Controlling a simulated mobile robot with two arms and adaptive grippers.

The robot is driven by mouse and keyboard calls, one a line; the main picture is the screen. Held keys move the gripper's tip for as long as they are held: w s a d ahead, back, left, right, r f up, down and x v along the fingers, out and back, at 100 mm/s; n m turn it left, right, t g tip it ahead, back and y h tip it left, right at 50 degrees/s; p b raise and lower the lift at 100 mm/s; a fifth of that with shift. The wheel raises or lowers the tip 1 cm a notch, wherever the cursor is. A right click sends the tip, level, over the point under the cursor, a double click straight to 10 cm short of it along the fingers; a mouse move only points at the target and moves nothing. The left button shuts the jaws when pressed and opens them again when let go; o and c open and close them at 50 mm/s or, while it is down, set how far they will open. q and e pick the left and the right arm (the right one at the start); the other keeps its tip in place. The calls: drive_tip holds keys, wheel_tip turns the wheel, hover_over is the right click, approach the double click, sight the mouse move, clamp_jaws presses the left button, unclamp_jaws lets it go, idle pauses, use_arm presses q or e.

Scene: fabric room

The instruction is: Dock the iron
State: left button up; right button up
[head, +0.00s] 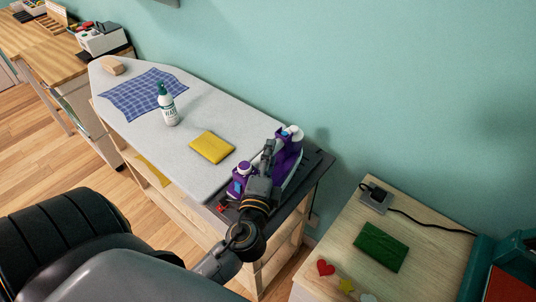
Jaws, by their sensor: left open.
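The purple and white iron (290,160) is at the right end of the ironing board, over the dark rest plate (317,168). My left gripper (268,152) is open and reaches over the iron from the front, hiding its middle. Whether the fingers touch the iron cannot be told. A smaller purple part with a white knob (242,172) shows just left of the gripper; whether it belongs to the iron is unclear. The grey ironing board (180,145) stretches away to the upper left. My right gripper is not in view.
A wooden cabinet (340,215) at right holds a green cloth (381,247) and a black plug with cable (375,195).

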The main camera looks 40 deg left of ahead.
use_arm(q)
drive_tip(key=b+v, duration=0.5)
drive_tip(key=v, duration=0.7)
drive_tip(key=shift+r, duration=0.15)
